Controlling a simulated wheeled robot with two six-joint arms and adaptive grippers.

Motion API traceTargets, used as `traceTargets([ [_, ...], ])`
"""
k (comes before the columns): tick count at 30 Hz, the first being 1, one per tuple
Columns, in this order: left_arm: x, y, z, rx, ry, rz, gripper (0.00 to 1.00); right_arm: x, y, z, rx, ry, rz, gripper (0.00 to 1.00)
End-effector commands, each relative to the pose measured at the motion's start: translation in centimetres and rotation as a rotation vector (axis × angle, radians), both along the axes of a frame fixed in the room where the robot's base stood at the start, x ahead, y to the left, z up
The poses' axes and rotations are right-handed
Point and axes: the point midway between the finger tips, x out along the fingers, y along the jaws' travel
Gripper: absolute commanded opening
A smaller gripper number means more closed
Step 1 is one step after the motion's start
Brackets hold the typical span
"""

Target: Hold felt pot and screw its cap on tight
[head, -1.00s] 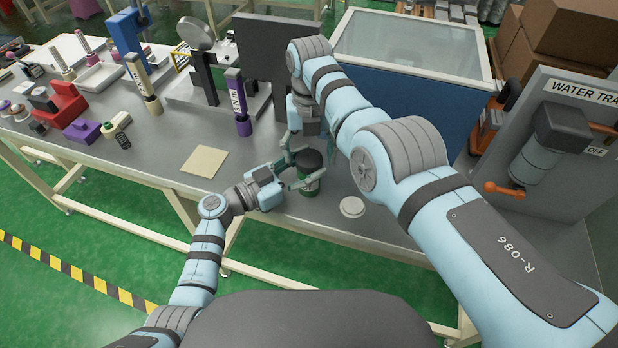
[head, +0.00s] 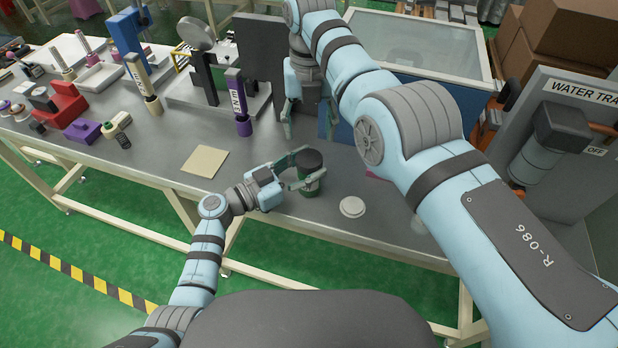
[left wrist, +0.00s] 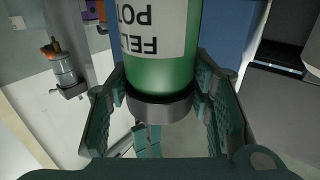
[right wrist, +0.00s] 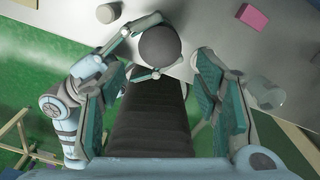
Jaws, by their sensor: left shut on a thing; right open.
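The felt pot (head: 311,186) is green with a white label and stands upright near the table's front edge. Its dark round cap (head: 308,160) sits on its top; I cannot tell how tight it is. In the left wrist view the pot (left wrist: 160,72) appears upside down, with the grey cap (left wrist: 160,108) between the fingers. My left gripper (head: 304,171) is shut around the pot from the left. My right gripper (head: 308,122) is open and empty, above and behind the pot. In the right wrist view the cap (right wrist: 160,46) lies beyond the open fingers (right wrist: 158,85), apart from them.
A white disc (head: 352,206) lies right of the pot. A clear cup (right wrist: 265,92) and a pink block (right wrist: 252,15) also lie to the right. A beige square (head: 205,161) lies left, with a purple-handled tool (head: 238,100) behind it. A blue bin (head: 395,120) stands behind.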

Motion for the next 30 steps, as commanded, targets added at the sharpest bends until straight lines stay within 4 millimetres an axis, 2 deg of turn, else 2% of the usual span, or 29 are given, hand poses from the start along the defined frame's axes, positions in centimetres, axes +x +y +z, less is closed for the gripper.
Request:
traceTargets([
  [5, 0.0, 0.0, 0.0, 0.000, 0.000, 0.000, 0.00, 0.0, 0.0, -0.3, 0.000, 0.001, 0.000, 0.57],
  [8, 0.0, 0.0, 0.0, 0.000, 0.000, 0.000, 0.00, 0.0, 0.0, -1.2, 0.001, 0.002, 0.000, 0.57],
  [16, 0.0, 0.0, 0.0, 0.000, 0.000, 0.000, 0.00, 0.0, 0.0, -5.7, 0.002, 0.003, 0.000, 0.57],
  [21, 0.0, 0.0, 0.0, 0.000, 0.000, 0.000, 0.00, 0.0, 0.0, -7.6, 0.000, 0.001, 0.000, 0.57],
  [30, 0.0, 0.0, 0.0, 0.000, 0.000, 0.000, 0.00, 0.0, 0.0, -8.1, 0.000, -0.001, 0.000, 0.57],
])
